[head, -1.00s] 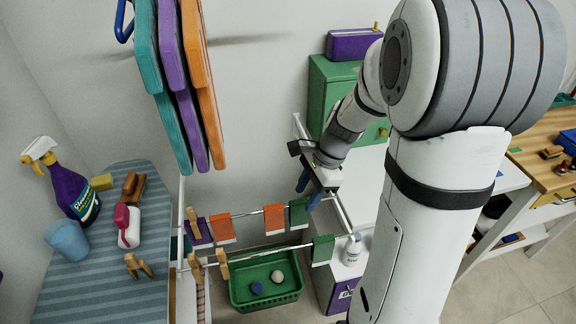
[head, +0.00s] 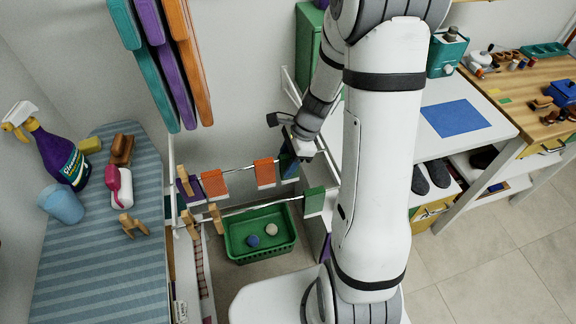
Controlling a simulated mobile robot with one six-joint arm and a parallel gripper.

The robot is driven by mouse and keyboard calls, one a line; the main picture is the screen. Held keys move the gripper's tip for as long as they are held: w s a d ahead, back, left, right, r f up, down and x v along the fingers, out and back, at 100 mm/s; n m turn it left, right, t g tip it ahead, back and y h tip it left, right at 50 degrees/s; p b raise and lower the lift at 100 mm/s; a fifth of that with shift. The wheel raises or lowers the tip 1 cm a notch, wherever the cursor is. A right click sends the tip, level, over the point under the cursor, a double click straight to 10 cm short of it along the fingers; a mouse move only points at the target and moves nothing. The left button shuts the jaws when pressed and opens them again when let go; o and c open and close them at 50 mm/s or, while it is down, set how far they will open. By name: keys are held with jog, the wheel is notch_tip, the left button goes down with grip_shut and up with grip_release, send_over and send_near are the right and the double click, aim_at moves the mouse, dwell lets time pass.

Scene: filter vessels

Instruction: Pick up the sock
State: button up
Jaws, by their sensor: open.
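No sock can be told for certain. Small cloth pieces hang on two thin rails: a purple one (head: 188,186), orange ones (head: 214,184) (head: 265,172), and a green one (head: 314,201) on the front rail. The jaws are open. Contact with that cloth cannot be told. A blue ball-like item (head: 253,241) and a pale one (head: 271,229) lie in the green basket (head: 236,256); whether either is a rolled sock is unclear.
Wooden pegs (head: 215,218) sit on the rails' left ends. A striped ironing board (head: 95,265) at left holds a spray bottle (head: 58,155) and a blue cup (head: 62,203). Coloured boards (head: 150,60) hang above. Dark slippers (head: 438,173) lie on a shelf at right.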

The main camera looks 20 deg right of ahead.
grip_shut()
dwell(0.3)
